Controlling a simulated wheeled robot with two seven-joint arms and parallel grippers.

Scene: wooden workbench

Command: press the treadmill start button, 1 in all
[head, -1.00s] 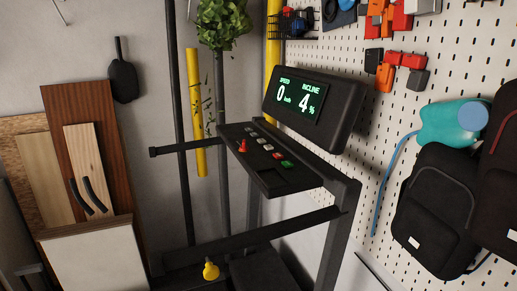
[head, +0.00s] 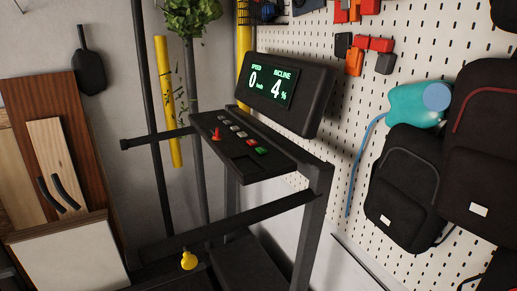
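The treadmill (head: 318,180) stands in the middle of the head view with a black frame. Its display (head: 270,82) is lit and reads speed 0 and incline 4 %. Below the display, the control panel (head: 215,125) carries a green button (head: 261,151), a red button (head: 251,142), several pale buttons and a red key-like piece (head: 216,134). The labels on the buttons are too small to read. Neither of my grippers shows in the head view.
A pegboard wall with black backpacks (head: 402,185) and a teal bottle (head: 415,105) is at the right. Wooden boards (head: 85,130) lean at the left. A handrail (head: 155,138) sticks out left of the panel. A yellow knob (head: 189,261) sits low on the treadmill.

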